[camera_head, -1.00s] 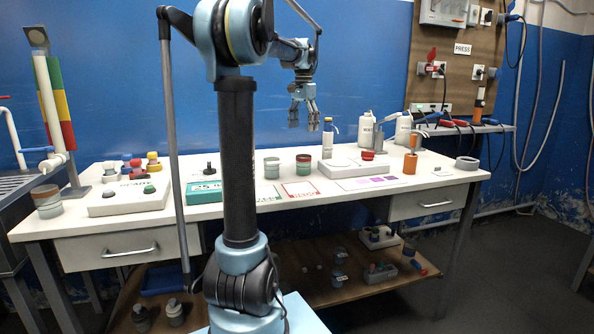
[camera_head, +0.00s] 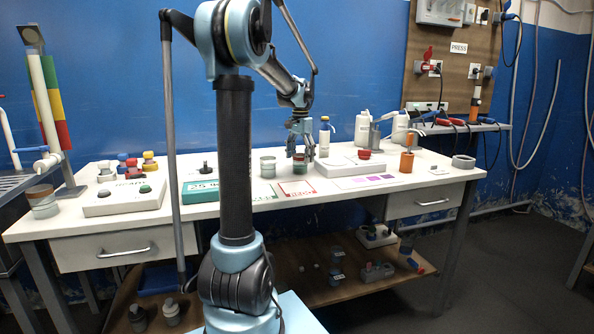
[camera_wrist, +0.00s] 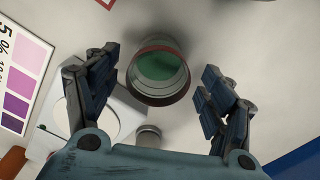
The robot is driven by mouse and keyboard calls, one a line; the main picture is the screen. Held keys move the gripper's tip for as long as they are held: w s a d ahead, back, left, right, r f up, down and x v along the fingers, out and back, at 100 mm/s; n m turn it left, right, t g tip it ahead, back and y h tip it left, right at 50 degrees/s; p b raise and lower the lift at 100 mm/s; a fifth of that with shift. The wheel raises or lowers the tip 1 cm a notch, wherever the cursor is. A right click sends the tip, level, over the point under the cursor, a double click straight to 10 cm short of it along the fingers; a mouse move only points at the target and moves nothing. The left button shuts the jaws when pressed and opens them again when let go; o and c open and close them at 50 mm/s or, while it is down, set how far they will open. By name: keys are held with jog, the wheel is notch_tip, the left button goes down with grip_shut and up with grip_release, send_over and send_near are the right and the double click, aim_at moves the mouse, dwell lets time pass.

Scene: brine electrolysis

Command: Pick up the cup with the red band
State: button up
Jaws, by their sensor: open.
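The cup with the red band (camera_head: 300,169) stands upright on the white bench, just behind the red-outlined card. My gripper (camera_head: 301,155) is open, fingers pointing down, at the cup's top. In the wrist view my gripper (camera_wrist: 160,65) has its fingers spread on either side of the cup, with gaps showing. The fingers partly cover the cup in the head view.
A similar cup (camera_head: 268,167) stands just left. A white device with a red knob (camera_head: 364,154) and a bottle (camera_head: 324,138) stand close by on the right. The red-outlined card (camera_head: 297,189) lies flat in front. A teal box (camera_head: 200,192) lies further left.

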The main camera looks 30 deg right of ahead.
aim_at(300, 165)
jog(key=shift+f, duration=2.15)
jog(key=c, duration=1.4)
